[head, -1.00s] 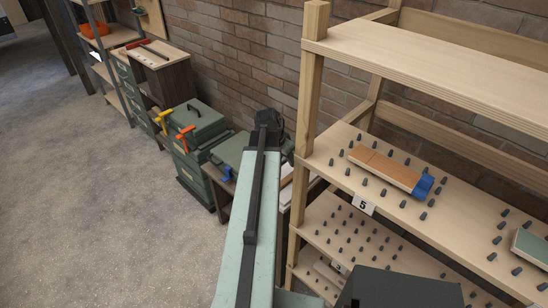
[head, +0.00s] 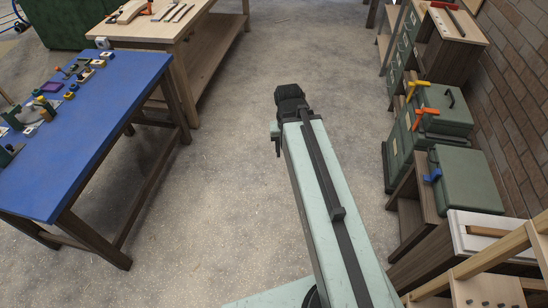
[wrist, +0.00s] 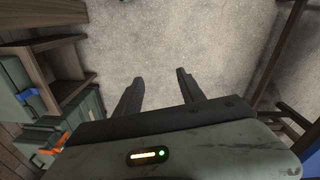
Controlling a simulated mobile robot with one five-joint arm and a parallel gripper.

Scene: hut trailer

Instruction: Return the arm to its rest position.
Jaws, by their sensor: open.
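My arm (head: 325,190) stretches forward over the floor in the head view, with its dark wrist end (head: 291,102) toward the middle of the picture. In the wrist view my gripper (wrist: 157,80) has its two dark fingers apart, with only grey floor between them. Nothing is held. The fingers themselves are not clear in the head view.
A blue-topped table (head: 90,125) stands at left and a wooden workbench (head: 165,28) behind it. Green cases (head: 467,178) and wooden stands line the right, by a brick wall (head: 515,100). Part of a wooden shelf (head: 490,292) is at lower right. Open floor (head: 225,150) lies between.

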